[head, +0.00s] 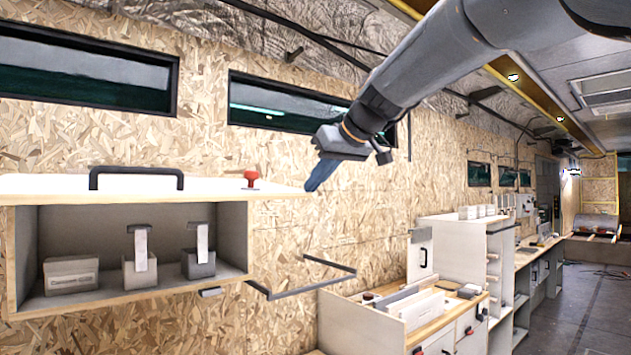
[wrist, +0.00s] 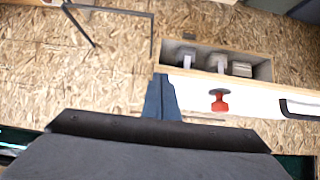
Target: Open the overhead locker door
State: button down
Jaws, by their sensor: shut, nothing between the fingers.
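The overhead locker (head: 248,235) is on the wood-chip wall at the left in the head view. Its pale door (head: 60,186) is raised and stands out roughly level, with the inside showing below it. The door carries a black handle (head: 136,178) and a red knob (head: 251,179). In the wrist view the door (wrist: 255,101) shows at the right, with the red knob (wrist: 219,100) and part of the handle (wrist: 298,109). My gripper (head: 313,186), with blue fingers shut and empty, is at the door's right end; it also shows in the wrist view (wrist: 160,80). I cannot tell whether it touches.
Several small boxes, including a grey one (head: 198,262), sit inside the locker. A black bracket frame (head: 310,282) juts from the wall below right. A workbench cabinet (head: 365,322) stands lower right. Dark windows (head: 95,78) line the wall above. The floor (head: 585,300) at far right is mostly open.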

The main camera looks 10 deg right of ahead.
notch_tip(320, 180, down, 8)
jog(key=w+b, duration=0.1)
jog(key=b, duration=0.7)
jog(key=shift+a, duration=0.3)
jog(key=shift+r, duration=0.15)
jog(key=b+v, duration=0.1)
jog(key=v, duration=1.2)
jog(key=shift+s+d, duration=0.1)
jog(key=shift+d, duration=0.05)
